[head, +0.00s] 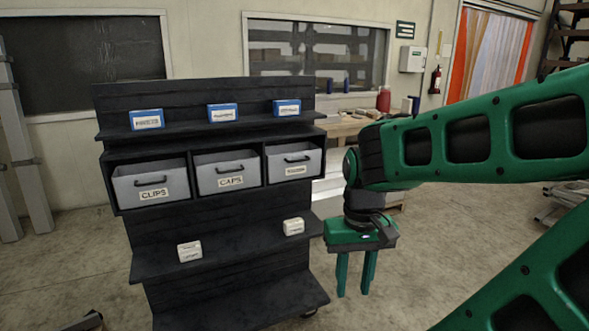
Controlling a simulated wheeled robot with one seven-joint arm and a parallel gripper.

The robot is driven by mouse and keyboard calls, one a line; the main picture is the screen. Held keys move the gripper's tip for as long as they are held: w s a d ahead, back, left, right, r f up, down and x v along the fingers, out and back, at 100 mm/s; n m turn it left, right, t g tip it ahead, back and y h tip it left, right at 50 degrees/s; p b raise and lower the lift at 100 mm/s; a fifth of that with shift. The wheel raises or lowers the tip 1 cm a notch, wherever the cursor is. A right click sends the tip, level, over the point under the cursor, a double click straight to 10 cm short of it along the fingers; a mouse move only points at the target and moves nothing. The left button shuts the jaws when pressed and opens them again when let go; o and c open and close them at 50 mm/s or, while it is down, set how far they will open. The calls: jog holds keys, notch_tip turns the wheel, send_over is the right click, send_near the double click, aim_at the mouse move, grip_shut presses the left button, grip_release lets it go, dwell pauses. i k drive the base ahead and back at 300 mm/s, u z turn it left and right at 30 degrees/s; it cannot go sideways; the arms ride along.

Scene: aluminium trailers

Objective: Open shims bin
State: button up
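A black shelf rack (215,240) holds a row of three grey pull-out bins with dark handles. The left bin (135,184) reads CLIPS and the middle bin (208,174) reads CAPS. The right bin (310,158) has a label too small to read surely. I cannot make out the word SHIMS on any bin. All three sit in their compartments and look shut. My green gripper (355,275) hangs fingers down, right of the rack and lower than the bins. Its two fingers are apart with nothing between them.
Blue boxes (222,113) stand on the top shelf and two small white boxes (189,251) on the shelf below the bins. A workbench (346,128) is behind my arm. Concrete floor lies open right of the rack.

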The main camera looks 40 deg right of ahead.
aim_at(288, 162)
jog(key=u, duration=1.7)
jog(key=k, duration=1.3)
jog(key=z, duration=1.6)
jog(key=i, duration=1)
jog(key=u, duration=0.05)
